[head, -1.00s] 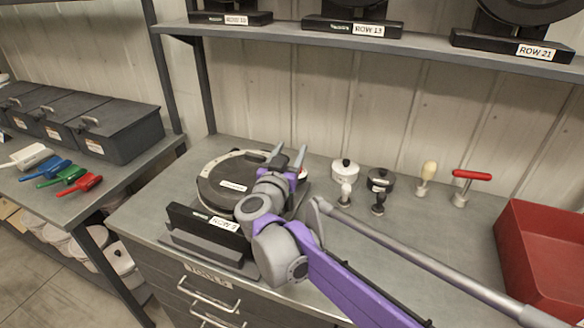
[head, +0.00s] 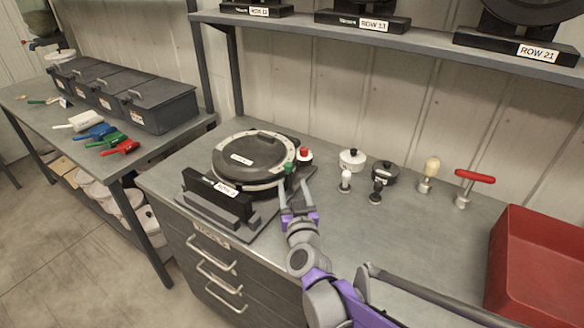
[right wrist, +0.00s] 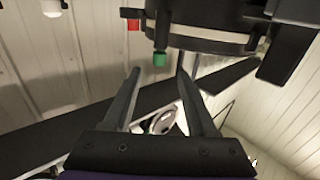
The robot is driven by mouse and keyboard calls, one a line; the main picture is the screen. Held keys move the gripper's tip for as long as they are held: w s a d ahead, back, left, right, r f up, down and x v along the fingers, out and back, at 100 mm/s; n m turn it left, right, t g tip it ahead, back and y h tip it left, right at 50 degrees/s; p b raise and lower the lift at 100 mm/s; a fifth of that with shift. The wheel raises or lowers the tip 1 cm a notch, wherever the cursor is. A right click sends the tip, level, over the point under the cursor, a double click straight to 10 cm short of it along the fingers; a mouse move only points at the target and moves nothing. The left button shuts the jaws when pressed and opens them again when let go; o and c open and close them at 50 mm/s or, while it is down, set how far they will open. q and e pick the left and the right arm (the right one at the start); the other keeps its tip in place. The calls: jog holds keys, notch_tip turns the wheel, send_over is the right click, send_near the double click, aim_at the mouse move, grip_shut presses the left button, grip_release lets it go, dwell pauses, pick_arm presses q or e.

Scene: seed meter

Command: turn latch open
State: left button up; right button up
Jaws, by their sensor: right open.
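The seed meter is a round dark-lidded drum with a pale rim (head: 226,139), on a dark stand with a "ROW" label. A small green piece (head: 288,169) and a red-topped piece (head: 305,151) sit at its right edge; I cannot tell which is the latch. My right gripper (head: 298,184) is open at that edge, its fingers pointing toward the green piece. In the right wrist view, the green piece (right wrist: 159,59) appears just beyond and between the open fingertips (right wrist: 157,74), with nothing held. The red piece (right wrist: 133,24) is farther up. My left gripper is not in view.
To the right stand a white pot (head: 352,160), a dark pot (head: 385,173), several knobbed tools and a red bin (head: 535,262). A shelf (head: 400,46) with labelled stands runs above. Grey boxes (head: 160,104) and coloured scoops are on the left bench. Bare bench lies right of my arm.

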aim_at(289, 170)
jog(key=w, duration=0.6)
jog(key=w+a+p, duration=0.1)
jog(key=w, duration=0.2)
grip_shut()
